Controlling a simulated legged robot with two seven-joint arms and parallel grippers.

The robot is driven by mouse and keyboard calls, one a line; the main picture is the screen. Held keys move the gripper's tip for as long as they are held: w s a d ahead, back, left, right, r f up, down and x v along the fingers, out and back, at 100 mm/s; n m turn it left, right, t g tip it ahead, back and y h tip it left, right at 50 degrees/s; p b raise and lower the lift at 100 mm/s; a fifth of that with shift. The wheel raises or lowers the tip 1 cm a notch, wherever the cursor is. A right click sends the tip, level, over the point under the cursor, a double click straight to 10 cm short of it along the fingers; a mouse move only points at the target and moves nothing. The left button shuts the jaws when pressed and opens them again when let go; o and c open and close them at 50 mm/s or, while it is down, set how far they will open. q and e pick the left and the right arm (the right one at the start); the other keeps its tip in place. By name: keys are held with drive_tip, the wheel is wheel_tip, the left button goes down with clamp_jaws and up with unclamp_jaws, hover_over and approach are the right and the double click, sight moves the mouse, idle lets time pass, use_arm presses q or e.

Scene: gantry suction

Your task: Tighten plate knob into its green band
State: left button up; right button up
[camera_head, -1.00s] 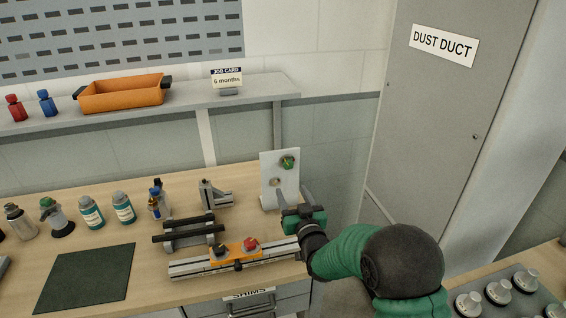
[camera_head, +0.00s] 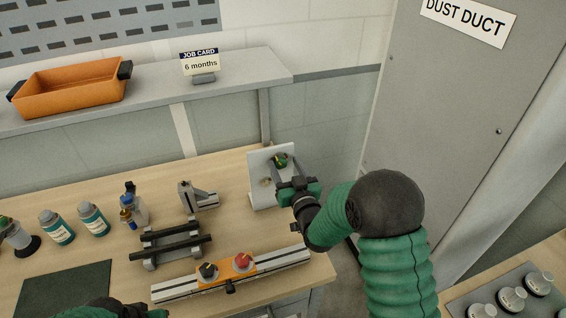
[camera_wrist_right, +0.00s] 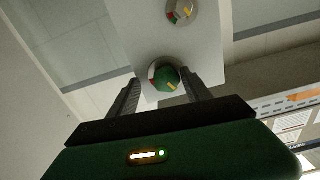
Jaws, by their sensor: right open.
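An upright white plate (camera_head: 257,163) stands at the bench's right end. Its green knob (camera_head: 281,160) is near the top, with a round dial (camera_head: 265,182) below. In the right wrist view the green knob (camera_wrist_right: 165,78) has a yellow pointer mark toward lower right and a pale rim with a red part at its left. The dial (camera_wrist_right: 182,11) there shows red and green parts and an orange needle. My right gripper (camera_wrist_right: 162,92) is open, its fingers on either side of the knob with gaps visible. A green and black part of my left arm shows at bottom left; its fingers are hidden.
On the bench are a rail with an orange block (camera_head: 241,265) bearing a black and a red knob, a black-barred stand (camera_head: 170,243), a grey bracket (camera_head: 197,196) and several bottles. An orange bin (camera_head: 70,90) sits on the shelf. A grey duct (camera_head: 455,110) rises at right.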

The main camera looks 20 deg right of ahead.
drive_tip(key=shift+c, duration=0.7)
drive_tip(key=shift+w+a, duration=0.1)
drive_tip(key=shift+a, duration=0.6)
drive_tip(key=c, duration=0.7)
drive_tip(key=shift+c, duration=1.2)
clamp_jaws()
drive_tip(key=shift+d, duration=0.25)
use_arm(q)
drive_tip(key=shift+a, duration=0.25)
drive_tip(key=shift+a+f, duration=0.15)
drive_tip(key=shift+f, duration=0.05)
use_arm(e)
drive_tip(key=shift+a, duration=0.1)
